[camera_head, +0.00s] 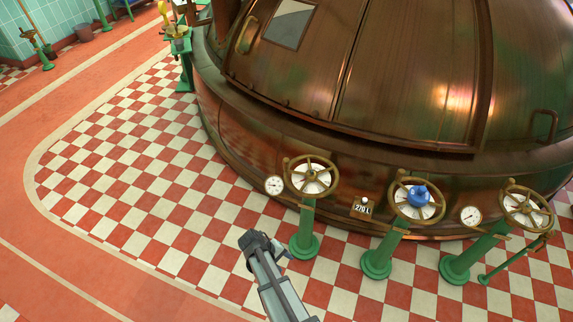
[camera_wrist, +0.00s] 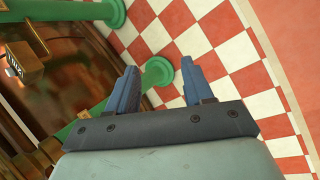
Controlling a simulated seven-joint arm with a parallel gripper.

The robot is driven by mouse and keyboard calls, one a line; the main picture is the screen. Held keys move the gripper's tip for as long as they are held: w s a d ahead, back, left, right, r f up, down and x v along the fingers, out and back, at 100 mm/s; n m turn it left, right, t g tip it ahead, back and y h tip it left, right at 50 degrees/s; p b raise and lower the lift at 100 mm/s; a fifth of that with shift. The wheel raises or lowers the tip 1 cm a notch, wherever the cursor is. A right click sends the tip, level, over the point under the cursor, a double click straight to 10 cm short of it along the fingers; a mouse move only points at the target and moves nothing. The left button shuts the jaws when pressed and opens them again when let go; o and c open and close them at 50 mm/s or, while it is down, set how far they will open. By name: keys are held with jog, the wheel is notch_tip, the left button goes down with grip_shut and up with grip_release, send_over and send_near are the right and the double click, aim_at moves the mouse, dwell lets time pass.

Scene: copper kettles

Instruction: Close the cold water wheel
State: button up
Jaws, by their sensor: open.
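Three brass handwheels stand on green posts along the copper kettle's front. The middle wheel (camera_head: 416,200) has a blue hub, which suggests cold water; it is tilted, with a pale dial face under its spokes. My gripper (camera_head: 266,246) is left of and below the left wheel's post, apart from all wheels. In the wrist view my gripper (camera_wrist: 159,72) is open and empty, its two blue-grey fingers pointing at a green post base (camera_wrist: 158,70) and the floor. No wheel shows clearly there.
The kettle (camera_head: 330,80) fills the back. Round gauges (camera_head: 274,184) (camera_head: 470,215) and a "270 L" counter (camera_head: 362,208) sit between the wheels. A slanted green lever (camera_head: 515,258) is at the right. The checkered floor (camera_head: 130,190) is clear on the left.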

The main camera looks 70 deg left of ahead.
jog(key=s+a+r+n+t+y, duration=0.2)
jog(key=s+a+r+n+t, duration=0.15)
jog(key=a, duration=0.65)
jog(key=n+t+y, duration=0.3)
jog(key=n+t, duration=0.6)
jog(key=n, duration=0.5)
send_near(286, 164)
jog(key=w+a, duration=0.1)
jog(key=w, duration=0.2)
jog(key=w+a, duration=0.1)
jog(key=w, duration=0.3)
jog(key=w+a+f, duration=0.1)
jog(key=w, duration=0.2)
jog(key=shift+w+f, duration=0.1)
jog(key=shift+w, duration=0.1)
jog(key=shift+c, duration=0.4)
grip_shut()
